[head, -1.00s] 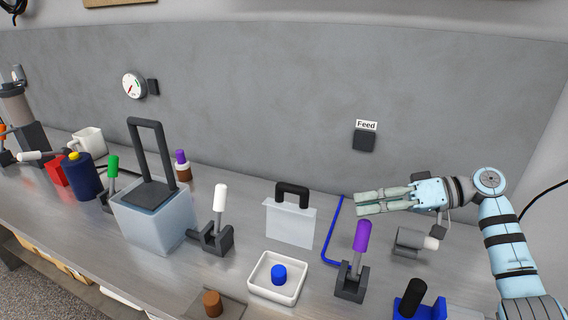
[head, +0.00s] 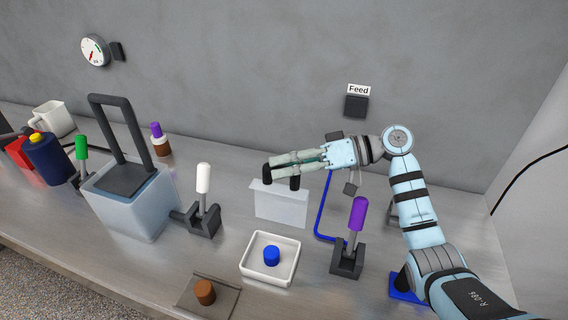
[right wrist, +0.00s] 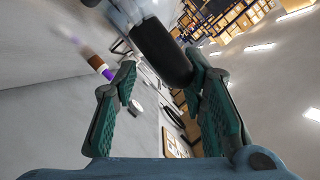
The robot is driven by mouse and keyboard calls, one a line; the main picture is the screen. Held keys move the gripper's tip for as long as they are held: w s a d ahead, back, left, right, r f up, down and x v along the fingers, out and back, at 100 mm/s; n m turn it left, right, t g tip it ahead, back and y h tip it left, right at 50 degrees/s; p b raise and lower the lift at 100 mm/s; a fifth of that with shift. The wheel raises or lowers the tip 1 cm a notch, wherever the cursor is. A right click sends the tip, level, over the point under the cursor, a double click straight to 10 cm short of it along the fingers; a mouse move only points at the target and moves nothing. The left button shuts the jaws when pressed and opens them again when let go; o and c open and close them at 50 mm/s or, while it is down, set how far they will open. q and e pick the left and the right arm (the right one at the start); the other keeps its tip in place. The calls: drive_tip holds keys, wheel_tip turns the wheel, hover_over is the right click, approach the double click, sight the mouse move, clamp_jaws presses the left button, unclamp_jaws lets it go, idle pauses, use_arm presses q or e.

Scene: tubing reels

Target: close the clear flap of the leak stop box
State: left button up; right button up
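The leak stop box appears to be the open white square box (head: 244,268) with a blue button (head: 271,255) inside. A clear flap (head: 281,206) stands upright just behind it, with a dark handle (head: 267,173) at its top. My right gripper (head: 283,167) is at that handle, its fingers crossing in front of the handle's middle. In the right wrist view a thick dark bar (right wrist: 162,52), likely the handle, lies between the fingertips (right wrist: 163,68). The fingers look apart, and contact is unclear. My left gripper is not in view.
A purple-topped lever (head: 357,217) stands right of the box, near a blue tube (head: 320,212). A white-topped lever (head: 203,180) and a bluish clear container (head: 130,205) stand left. A brown knob (head: 205,291) sits in front. The wall carries a Feed sign (head: 358,90).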

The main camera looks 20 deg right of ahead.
drive_tip(key=shift+s+a, duration=0.3)
drive_tip(key=shift+s, duration=0.05)
drive_tip(key=shift+w, duration=0.1)
clamp_jaws()
